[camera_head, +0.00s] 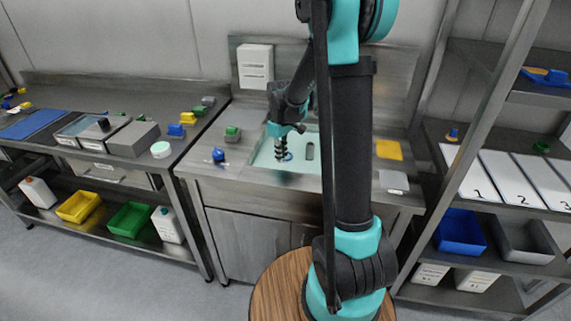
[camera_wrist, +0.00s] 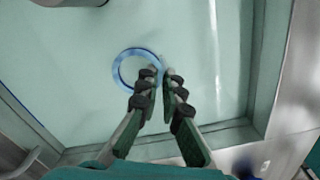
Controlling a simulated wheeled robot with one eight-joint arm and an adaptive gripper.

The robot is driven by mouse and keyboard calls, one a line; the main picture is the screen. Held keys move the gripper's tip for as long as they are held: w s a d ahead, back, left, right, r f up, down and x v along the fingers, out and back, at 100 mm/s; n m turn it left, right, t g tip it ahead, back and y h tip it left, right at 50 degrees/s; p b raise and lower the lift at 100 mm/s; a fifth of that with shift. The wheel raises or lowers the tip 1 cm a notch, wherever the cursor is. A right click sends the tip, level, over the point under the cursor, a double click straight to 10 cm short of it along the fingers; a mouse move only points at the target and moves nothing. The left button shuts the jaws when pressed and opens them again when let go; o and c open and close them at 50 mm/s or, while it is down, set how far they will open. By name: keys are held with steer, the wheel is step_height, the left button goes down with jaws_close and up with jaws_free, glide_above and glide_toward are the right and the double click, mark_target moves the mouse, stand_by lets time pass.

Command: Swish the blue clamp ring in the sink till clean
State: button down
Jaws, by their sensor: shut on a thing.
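The blue clamp ring (camera_wrist: 119,70) shows in the wrist view as a thin round ring over the pale green sink (camera_wrist: 215,95). My gripper (camera_wrist: 160,78) is shut on the right side of the ring's rim. The ring's opening faces the camera and the sink floor shows through it. In the head view my gripper (camera_head: 281,140) reaches down into the sink (camera_head: 263,161), and the ring (camera_head: 288,156) is a small blue shape at its tips. I cannot tell whether soil is on the ring or how deep it is in the water.
A dark grey object (camera_head: 310,150) is at the sink's right part, partly beside my arm. A blue-knobbed item (camera_head: 218,155) and a green brush-like block (camera_head: 233,133) stand left of the sink. A yellow cloth (camera_head: 389,149) lies to the right. Sink walls surround my gripper.

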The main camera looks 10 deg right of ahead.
steer(key=shift+r, duration=3.65)
step_height(320, 180, up, 4)
